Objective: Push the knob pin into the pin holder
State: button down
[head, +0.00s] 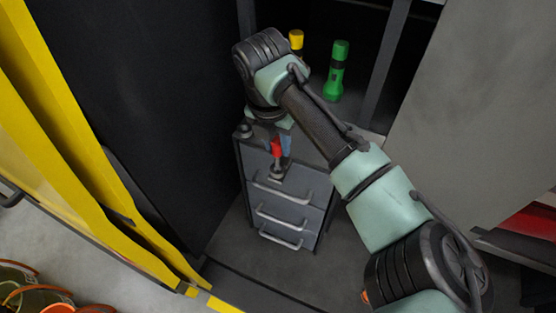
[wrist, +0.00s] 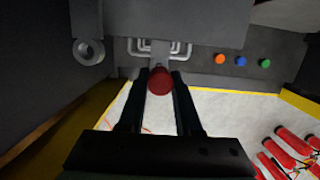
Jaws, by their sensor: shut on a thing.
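The knob pin shows as a red rounded knob (wrist: 160,80) between the two dark fingers of my gripper (wrist: 160,82), which is shut on it. In the head view the red knob (head: 276,146) shows beneath my wrist, at the front top of a grey drawer cabinet. Just ahead of the knob in the wrist view is a grey bracket (wrist: 160,49), which looks like the pin holder. The shaft is hidden behind the knob, so I cannot tell how far it sits in the holder. My fingers are largely hidden in the head view.
The drawer cabinet (head: 258,185) has several handled drawers. A green flashlight (head: 338,72) and a yellow-topped one (head: 296,42) stand behind my arm. A metal ring (wrist: 90,51) is left of the bracket; orange, blue and green buttons (wrist: 241,61) are right. Red extinguishers (wrist: 292,145) lie lower right.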

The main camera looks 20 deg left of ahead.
jog(key=shift+r, duration=0.2)
jog(key=shift+r+p, duration=1.65)
jog(key=shift+r, duration=0.25)
